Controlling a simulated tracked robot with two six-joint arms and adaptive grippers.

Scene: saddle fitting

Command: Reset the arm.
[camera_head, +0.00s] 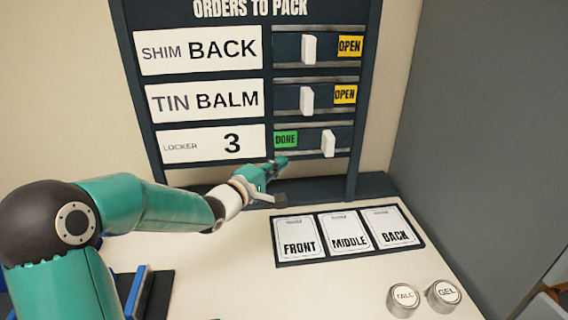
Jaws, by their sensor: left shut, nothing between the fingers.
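My left arm (140,205) comes in from the left. Its gripper (281,164) is shut and empty, close in front of the lower edge of the orders board (310,180), just below the green DONE label (286,140). Whether it touches the board I cannot tell. The board's bottom row reads LOCKER 3, and its white slider (328,144) stands at the right with DONE uncovered. The SHIM BACK slider (309,49) and the TIN BALM slider (307,100) stand further left, with yellow OPEN labels showing. My right gripper is not in view.
A dark tray (279,263) with cards FRONT, MIDDLE and BACK lies on the pale table. Two round tins, TALC (403,298) and GEL (443,295), stand at the front right. A blue-edged dark item (152,292) is at lower left. The table's middle front is clear.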

